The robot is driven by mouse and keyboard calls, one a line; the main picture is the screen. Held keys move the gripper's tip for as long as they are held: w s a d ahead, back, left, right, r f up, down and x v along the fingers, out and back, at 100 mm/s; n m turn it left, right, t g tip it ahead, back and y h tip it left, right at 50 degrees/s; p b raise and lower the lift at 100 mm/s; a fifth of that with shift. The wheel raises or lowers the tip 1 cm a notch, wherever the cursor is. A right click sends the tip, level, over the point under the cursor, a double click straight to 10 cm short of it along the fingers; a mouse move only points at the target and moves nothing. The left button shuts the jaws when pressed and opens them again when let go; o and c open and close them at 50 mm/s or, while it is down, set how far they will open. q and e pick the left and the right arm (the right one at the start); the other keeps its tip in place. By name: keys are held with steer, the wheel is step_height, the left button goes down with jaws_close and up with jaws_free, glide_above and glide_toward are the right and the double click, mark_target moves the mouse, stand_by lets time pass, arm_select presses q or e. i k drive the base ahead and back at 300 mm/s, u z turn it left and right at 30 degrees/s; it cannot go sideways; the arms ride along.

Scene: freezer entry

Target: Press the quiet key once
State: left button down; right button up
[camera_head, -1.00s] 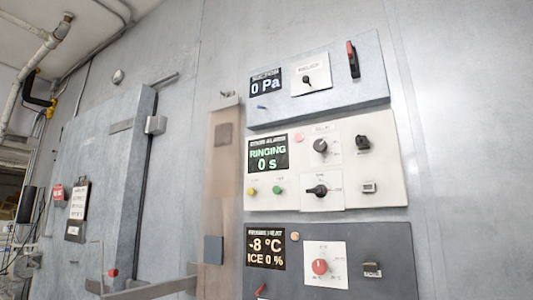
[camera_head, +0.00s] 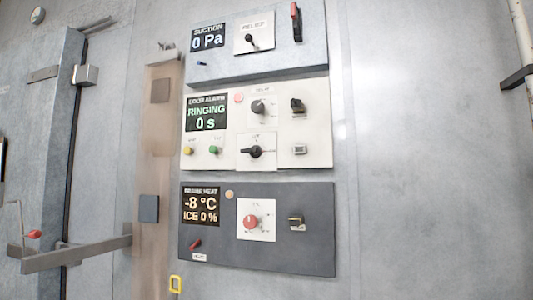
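The door alarm panel (camera_head: 320,152) is a white box in the middle of a column of three panels on the wall. Its display (camera_head: 206,113) reads RINGING and 0 s in green. Below the display are a yellow button (camera_head: 188,151) and a green button (camera_head: 215,150), each with a small label above it. The labels are too small to read, so I cannot tell which is the quiet key. Neither of my grippers is in view.
A blue-grey suction panel (camera_head: 270,67) hangs above and a dark grey heater panel (camera_head: 310,230) below. Dials (camera_head: 258,107) and switches sit right of the alarm display. A freezer door with a long handle bar (camera_head: 80,256) stands left. The wall on the right is mostly bare.

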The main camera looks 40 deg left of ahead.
mark_target(188, 150)
steer(key=z, duration=1.75)
steer(key=k, duration=1.6)
steer(key=u, duration=2.1)
steer(key=i, duration=0.1)
steer(key=z, duration=0.1)
